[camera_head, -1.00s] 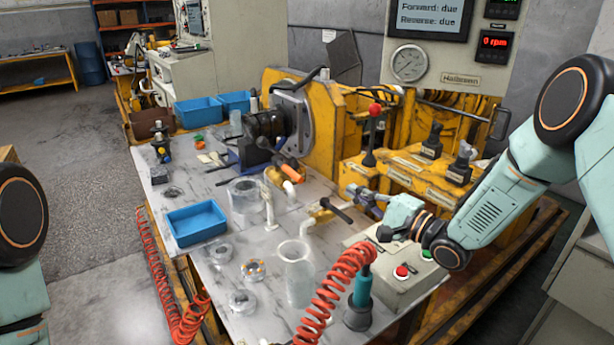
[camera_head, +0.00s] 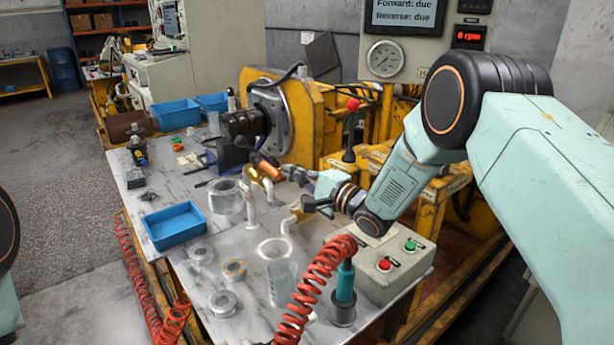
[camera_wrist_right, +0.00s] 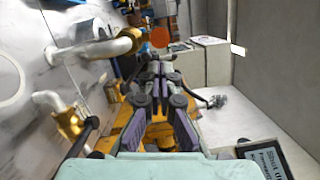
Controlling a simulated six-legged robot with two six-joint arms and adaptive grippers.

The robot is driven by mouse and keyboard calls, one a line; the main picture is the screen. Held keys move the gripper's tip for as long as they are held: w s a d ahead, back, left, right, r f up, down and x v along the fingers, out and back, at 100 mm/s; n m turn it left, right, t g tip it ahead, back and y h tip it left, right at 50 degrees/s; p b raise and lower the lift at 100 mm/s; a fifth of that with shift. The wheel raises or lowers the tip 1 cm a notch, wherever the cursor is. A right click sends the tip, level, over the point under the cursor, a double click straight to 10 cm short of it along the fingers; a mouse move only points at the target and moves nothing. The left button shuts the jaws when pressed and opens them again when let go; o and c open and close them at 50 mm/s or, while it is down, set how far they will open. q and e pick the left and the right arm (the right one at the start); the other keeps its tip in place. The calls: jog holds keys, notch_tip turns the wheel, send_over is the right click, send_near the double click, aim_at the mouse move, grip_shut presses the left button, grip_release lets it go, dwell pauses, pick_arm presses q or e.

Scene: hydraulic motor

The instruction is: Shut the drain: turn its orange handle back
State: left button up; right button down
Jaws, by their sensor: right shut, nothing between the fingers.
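The drain's orange handle (camera_head: 270,171) sticks out beside a brass valve (camera_head: 252,174) on a white bent pipe (camera_head: 252,205), at the middle of the marble table. In the right wrist view the orange handle (camera_wrist_right: 160,37) shows end-on as a round orange disc, just beyond the fingertips. My right gripper (camera_head: 288,171) is shut and empty, close to the handle's end on its right; I cannot tell whether they touch. Its fingers (camera_wrist_right: 160,68) show shut together in the wrist view. My left gripper is not in view.
A second white pipe (camera_head: 290,220) with a black-handled valve stands nearer, below my right gripper. A push-button box (camera_head: 380,268), red coiled hose (camera_head: 312,290) and clear cylinder (camera_head: 283,283) stand at the front.

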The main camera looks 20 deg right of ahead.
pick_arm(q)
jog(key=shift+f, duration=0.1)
pick_arm(e)
jog(key=shift+s+a, duration=0.15)
jog(key=shift+a, duration=0.5)
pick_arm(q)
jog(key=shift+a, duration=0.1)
pick_arm(e)
jog(key=shift+s+r, duration=0.1)
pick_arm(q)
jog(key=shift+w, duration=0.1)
